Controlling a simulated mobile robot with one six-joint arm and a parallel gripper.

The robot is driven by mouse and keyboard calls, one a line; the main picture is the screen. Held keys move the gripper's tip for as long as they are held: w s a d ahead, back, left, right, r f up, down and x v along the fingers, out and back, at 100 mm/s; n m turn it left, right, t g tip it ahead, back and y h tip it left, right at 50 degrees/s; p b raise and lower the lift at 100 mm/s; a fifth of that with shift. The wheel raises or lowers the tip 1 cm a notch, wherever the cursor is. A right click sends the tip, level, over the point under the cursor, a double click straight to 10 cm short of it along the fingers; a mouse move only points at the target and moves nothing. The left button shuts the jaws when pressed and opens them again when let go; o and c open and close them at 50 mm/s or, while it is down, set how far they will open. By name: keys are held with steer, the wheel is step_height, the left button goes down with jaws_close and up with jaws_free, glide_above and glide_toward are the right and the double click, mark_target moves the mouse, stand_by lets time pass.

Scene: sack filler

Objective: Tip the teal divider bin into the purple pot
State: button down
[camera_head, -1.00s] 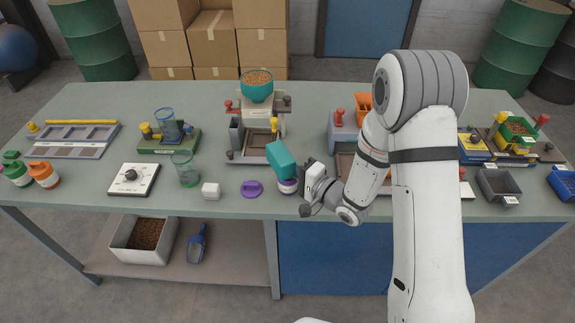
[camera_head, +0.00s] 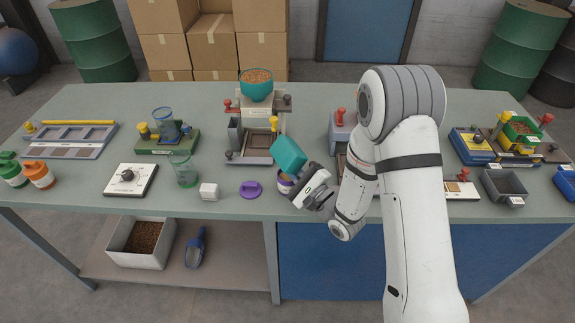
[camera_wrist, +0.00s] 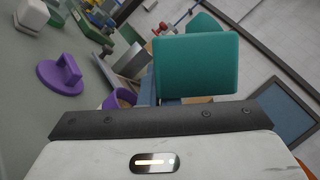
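The teal divider bin (camera_head: 289,155) is tilted in the head view, held above and beside the purple pot (camera_head: 285,184). In the wrist view the bin (camera_wrist: 196,65) fills the upper middle, just beyond my gripper's dark edge. My gripper (camera_head: 299,177) is at the bin's lower right side and appears shut on it; the fingertips are mostly hidden. The pot, in the wrist view (camera_wrist: 121,97), shows a brownish inside under the bin's lower left. I cannot see inside the bin. The purple lid (camera_head: 251,189) with a handle lies on the table left of the pot.
A filler machine with a teal bowl of pellets (camera_head: 257,84) stands behind the pot. A white block (camera_head: 209,191), a clear green-based cup (camera_head: 184,168) and a dial box (camera_head: 131,179) are to the left. A grey bin (camera_head: 503,186) stands at the right.

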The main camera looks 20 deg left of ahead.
step_height(320, 180, up, 3)
steer(key=n+g, duration=0.1)
steer(key=n, duration=0.1)
steer(key=n+p, duration=0.1)
steer(key=n, duration=0.1)
steer(key=shift+f+n+g+h, duration=0.15)
steer(key=shift+n+g+h, duration=0.15)
steer(key=shift+g, duration=0.1)
steer(key=shift+r+n, duration=0.2)
steer(key=shift+n, duration=0.4)
steer(key=shift+f+n+h, duration=0.1)
steer(key=shift+n+h, duration=0.2)
